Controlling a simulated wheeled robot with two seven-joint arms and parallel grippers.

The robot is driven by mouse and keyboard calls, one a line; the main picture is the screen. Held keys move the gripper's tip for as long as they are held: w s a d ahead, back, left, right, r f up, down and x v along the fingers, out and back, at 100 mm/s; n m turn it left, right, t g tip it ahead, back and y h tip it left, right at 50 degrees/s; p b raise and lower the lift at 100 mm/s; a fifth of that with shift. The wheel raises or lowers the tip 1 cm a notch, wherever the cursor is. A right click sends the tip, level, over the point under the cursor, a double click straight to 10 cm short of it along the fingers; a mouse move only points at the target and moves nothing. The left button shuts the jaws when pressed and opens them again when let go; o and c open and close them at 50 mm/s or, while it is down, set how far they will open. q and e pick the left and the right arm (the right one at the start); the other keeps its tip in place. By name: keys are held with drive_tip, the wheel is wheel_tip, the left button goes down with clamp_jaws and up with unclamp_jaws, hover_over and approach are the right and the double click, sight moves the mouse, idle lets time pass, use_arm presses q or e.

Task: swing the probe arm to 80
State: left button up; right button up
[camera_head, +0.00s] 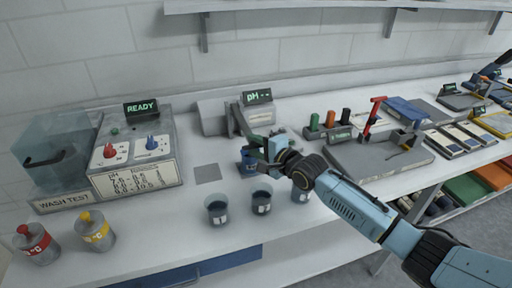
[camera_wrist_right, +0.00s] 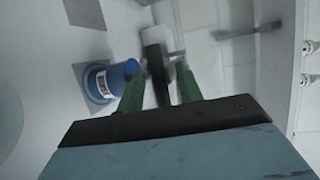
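The pH meter (camera_head: 258,97) stands at the back of the bench, its display reading "pH --". A dark probe arm (camera_head: 240,121) extends forward from it, partly hidden by my gripper; no angle scale is readable. My right gripper (camera_head: 264,146) is over the bench just in front of the meter, beside the blue cup (camera_head: 248,163). In the right wrist view, the green fingertips (camera_wrist_right: 161,85) are apart, with a blurred dark bar (camera_wrist_right: 155,50), seemingly the probe arm, between them. I cannot tell whether they touch it. My left gripper is not in view.
The blue labelled cup (camera_wrist_right: 112,80) is close to the left finger. Cups of dark liquid (camera_head: 217,211) (camera_head: 262,201) stand in front, with another cup (camera_head: 300,193) beside my forearm. The wash-test machine (camera_head: 137,165) is left; a grey tray (camera_head: 378,160) is right.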

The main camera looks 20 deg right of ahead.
drive_tip(key=shift+w, duration=0.1)
drive_tip(key=shift+c, duration=0.4)
drive_tip(key=shift+f, duration=0.1)
clamp_jaws()
drive_tip(key=shift+a, duration=0.1)
